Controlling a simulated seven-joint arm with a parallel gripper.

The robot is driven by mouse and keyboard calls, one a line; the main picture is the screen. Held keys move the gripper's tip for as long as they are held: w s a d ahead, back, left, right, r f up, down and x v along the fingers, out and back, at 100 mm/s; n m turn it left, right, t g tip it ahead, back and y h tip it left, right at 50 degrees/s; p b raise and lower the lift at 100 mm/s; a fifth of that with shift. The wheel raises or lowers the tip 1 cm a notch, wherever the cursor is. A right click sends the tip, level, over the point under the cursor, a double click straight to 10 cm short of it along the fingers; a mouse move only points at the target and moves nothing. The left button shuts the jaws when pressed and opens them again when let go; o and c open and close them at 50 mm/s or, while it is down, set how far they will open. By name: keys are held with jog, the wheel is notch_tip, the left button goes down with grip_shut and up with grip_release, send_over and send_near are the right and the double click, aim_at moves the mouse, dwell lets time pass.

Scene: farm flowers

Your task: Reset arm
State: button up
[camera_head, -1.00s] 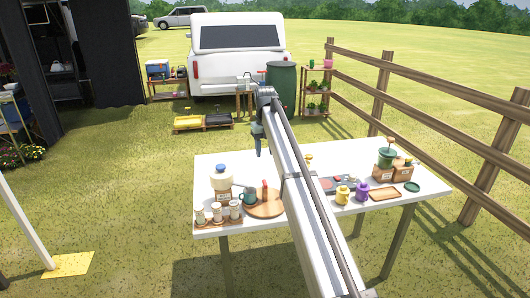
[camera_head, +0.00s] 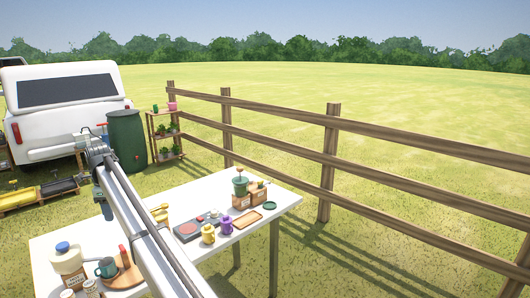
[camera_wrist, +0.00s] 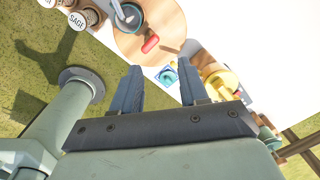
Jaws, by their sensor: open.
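My gripper (camera_wrist: 158,90) is open and empty in the wrist view, its two fingers apart above the far edge of the white table. In the head view my arm reaches up from the bottom, with its end (camera_head: 106,205) hanging over the table's left back side. The white table (camera_head: 135,199) carries several items. A round wooden board (camera_wrist: 137,47) with a teal mug (camera_wrist: 130,17) and a red-handled tool (camera_wrist: 151,44) lies beyond the fingers. No item is between the fingers.
A cream jug (camera_head: 68,259) stands at the table's left. A wooden fence (camera_head: 330,150) runs behind. A green barrel (camera_head: 127,140) stands beside the white vehicle (camera_head: 70,95).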

jog(key=s+d+f+n, duration=0.5)
jog(key=d+f+n, duration=0.3)
jog(key=d+f, duration=0.4)
jog(key=s+d+f+n, duration=0.6)
jog(key=d+f, duration=0.4)
jog(key=f, duration=0.4)
jog(key=s+d+f+n, duration=0.4)
jog(key=d+f+n, duration=0.55)
jog(key=f, duration=0.35)
jog(key=s+d+f+m+g+h, duration=0.1)
jog(key=s+d+f, duration=0.6)
jog(key=d, duration=0.3)
jog(key=s+d+f+m+g, duration=0.2)
jog(key=s+d+f, duration=0.45)
jog(key=d, duration=0.35)
jog(key=s+d+f+m+g, duration=0.2)
jog(key=s+d+f, duration=0.2)
jog(key=s+d, duration=0.5)
jog(key=s+d+f+m+g, duration=0.2)
jog(key=s+d+f, duration=0.2)
jog(key=s+d, duration=0.5)
jog(key=s, duration=0.5)
jog(key=shift+f, duration=0.4)
